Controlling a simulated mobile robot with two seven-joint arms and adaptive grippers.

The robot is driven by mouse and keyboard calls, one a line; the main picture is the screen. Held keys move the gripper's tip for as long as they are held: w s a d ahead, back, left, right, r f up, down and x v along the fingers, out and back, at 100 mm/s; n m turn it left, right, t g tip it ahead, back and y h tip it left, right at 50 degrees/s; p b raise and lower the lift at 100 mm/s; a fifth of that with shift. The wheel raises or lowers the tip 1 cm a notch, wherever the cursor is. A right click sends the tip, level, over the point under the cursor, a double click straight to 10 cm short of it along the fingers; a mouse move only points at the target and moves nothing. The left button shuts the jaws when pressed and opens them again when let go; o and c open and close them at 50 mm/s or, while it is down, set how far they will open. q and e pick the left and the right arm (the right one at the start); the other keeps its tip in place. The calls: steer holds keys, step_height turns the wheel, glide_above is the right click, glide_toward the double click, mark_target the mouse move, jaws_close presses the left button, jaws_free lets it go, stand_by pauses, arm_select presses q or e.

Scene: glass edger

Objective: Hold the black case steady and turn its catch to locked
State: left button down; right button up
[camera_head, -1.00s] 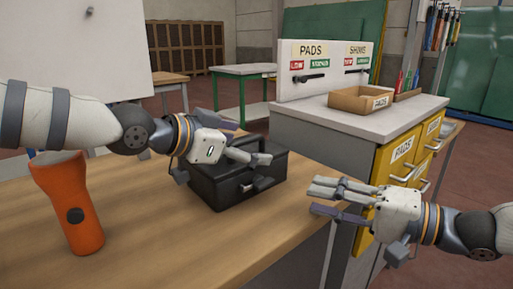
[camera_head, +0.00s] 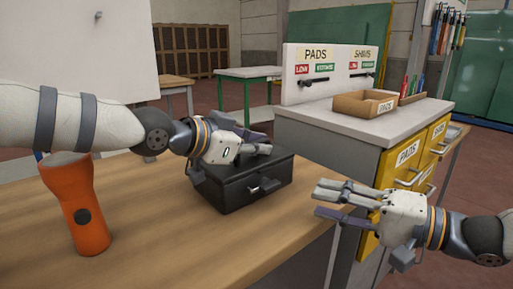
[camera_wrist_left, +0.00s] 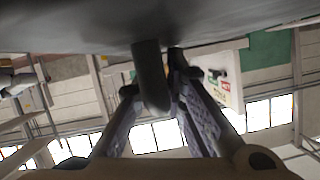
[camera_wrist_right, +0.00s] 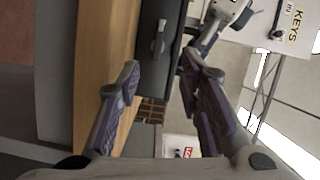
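The black case (camera_head: 235,195) stands on the wooden table. Its metal catch (camera_head: 270,185) is on the front face and also shows in the right wrist view (camera_wrist_right: 158,40). I cannot read any lock marking. My left gripper (camera_head: 262,144) is over the top of the case. In the left wrist view its fingers (camera_wrist_left: 152,80) are closed around a dark upright bar, which looks like the case's handle (camera_wrist_left: 150,65). My right gripper (camera_head: 330,198) is open and empty, apart from the case, in front and to its right. Its spread fingers show in the right wrist view (camera_wrist_right: 165,85).
An orange flashlight (camera_head: 82,205) stands on the wooden table (camera_head: 180,240) to the left. A grey-topped cabinet (camera_head: 375,132) with yellow drawers stands behind and right, bearing a cardboard tray (camera_head: 368,106).

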mark_target(273, 189)
steer(key=shift+f, duration=0.15)
steer(key=shift+c, duration=1.1)
steer(key=shift+s+a, duration=0.1)
steer(key=shift+a, duration=0.1)
steer(key=shift+c, duration=0.7)
steer(key=s+m+t+h, duration=0.3)
steer(key=s+m+t, duration=0.1)
steer(key=m+t, duration=0.15)
steer(key=shift+g+h, duration=0.3)
steer(key=shift+g, duration=0.15)
steer(key=x, duration=1.2)
steer(key=shift+s+a+f, duration=0.1)
steer(key=shift+a+f, duration=0.2)
steer(key=shift+f, duration=0.1)
jaws_close()
